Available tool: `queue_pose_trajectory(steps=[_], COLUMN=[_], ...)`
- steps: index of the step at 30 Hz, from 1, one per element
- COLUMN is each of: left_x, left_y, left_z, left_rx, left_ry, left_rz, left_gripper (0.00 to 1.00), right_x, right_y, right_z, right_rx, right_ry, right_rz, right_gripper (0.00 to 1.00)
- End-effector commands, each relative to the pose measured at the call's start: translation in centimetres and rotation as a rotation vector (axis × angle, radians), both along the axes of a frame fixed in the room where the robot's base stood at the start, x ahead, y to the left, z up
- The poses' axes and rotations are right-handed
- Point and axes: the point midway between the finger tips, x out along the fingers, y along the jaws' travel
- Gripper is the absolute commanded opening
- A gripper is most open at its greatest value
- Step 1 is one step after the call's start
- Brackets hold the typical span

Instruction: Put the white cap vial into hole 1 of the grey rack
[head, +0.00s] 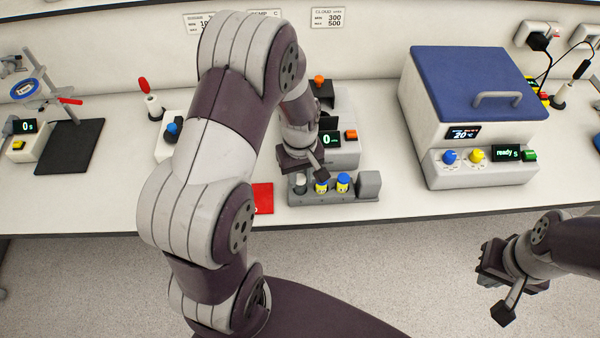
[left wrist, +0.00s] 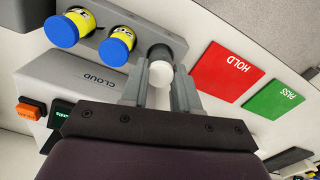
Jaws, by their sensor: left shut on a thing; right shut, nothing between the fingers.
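The grey rack (head: 333,199) stands near the bench's front edge; it also shows in the left wrist view (left wrist: 107,18). Two blue-capped vials with yellow bodies stand in it: one (left wrist: 116,47) beside the end hole and one (left wrist: 68,28) further along. My left gripper (left wrist: 158,85) is shut on the white cap vial (left wrist: 160,73) at the rack's end nearest the red pad. The vial also shows at the rack's left end in the head view (head: 299,182). I cannot tell how deep it sits in the hole. My right gripper (head: 496,281) is shut and empty, off the bench front.
The red HOLD pad (left wrist: 222,68) and green PASS pad (left wrist: 272,108) lie beside the rack. The CLOUD meter (left wrist: 92,79) stands directly behind it. A blue-lidded box (head: 466,85) stands to the right. Bench between rack and box is clear.

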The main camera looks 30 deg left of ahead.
Motion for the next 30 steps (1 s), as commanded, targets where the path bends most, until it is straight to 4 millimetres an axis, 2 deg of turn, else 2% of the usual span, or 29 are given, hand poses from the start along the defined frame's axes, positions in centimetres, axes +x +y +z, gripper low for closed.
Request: queue_pose_trajectory(steps=[8, 9, 11, 19, 22, 26, 30], left_x=[0.0, 0.0, 0.0, 0.0, 0.0, 0.2, 0.1], left_y=[0.0, 0.0, 0.0, 0.0, 0.0, 0.0, 0.0], left_z=[-0.2, -0.2, -0.2, -0.2, 0.5, 3.4, 7.4], left_rx=[0.000, 0.000, 0.000, 0.000, 0.000, 0.001, 0.001], left_ry=[0.000, 0.000, 0.000, 0.000, -0.001, -0.006, -0.006], left_rz=[0.000, 0.000, 0.000, 0.000, 0.000, 0.000, 0.000], left_gripper=[0.00, 0.43, 0.60, 0.60, 0.60, 0.60, 0.60], right_x=[0.0, 0.0, 0.0, 0.0, 0.0, 0.0, 0.0], right_y=[0.0, 0.0, 0.0, 0.0, 0.0, 0.0, 0.0], right_z=[-0.1, -0.1, -0.1, -0.2, -0.3, -0.7, -1.2], right_rx=[0.000, 0.000, 0.000, 0.000, 0.000, 0.000, 0.000], right_ry=[0.000, 0.000, 0.000, 0.000, 0.000, 0.000, 0.000], right_rz=[0.000, 0.000, 0.000, 0.000, 0.000, 0.000, 0.000], right_gripper=[0.00, 0.00, 0.00, 0.00, 0.00, 0.00, 0.00])
